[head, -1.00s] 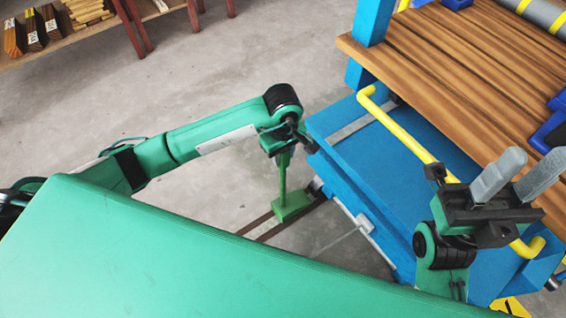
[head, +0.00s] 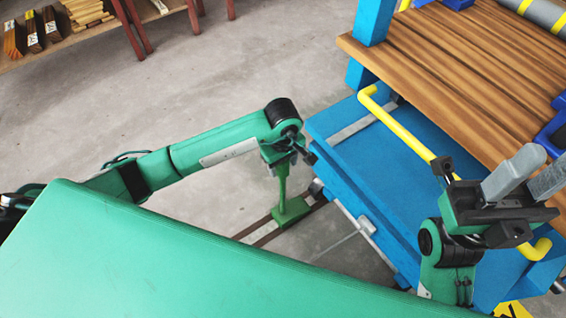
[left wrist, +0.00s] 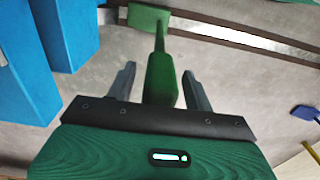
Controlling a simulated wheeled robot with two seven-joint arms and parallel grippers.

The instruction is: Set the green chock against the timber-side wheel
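The green chock (head: 291,212) stands at the dark floor rail, its long handle upright, just left of a small grey wheel (head: 317,187) under the blue cart's corner. I cannot tell whether chock and wheel touch. In the left wrist view the chock's block (left wrist: 149,18) is at the top, and its thick handle grip (left wrist: 160,80) comes down between my fingers. My left gripper (head: 280,158) is at the handle's top. Its fingers (left wrist: 160,70) are open around the grip, with gaps at both sides. My right gripper (head: 530,170) is open and empty above the cart's yellow handle.
The blue cart (head: 395,155), with a yellow handle bar (head: 410,130) and stacked timber boards (head: 450,75), fills the right. Dark rails (head: 262,227) run along the floor. A wooden bench (head: 80,38) stands at the far left. The concrete floor between is clear.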

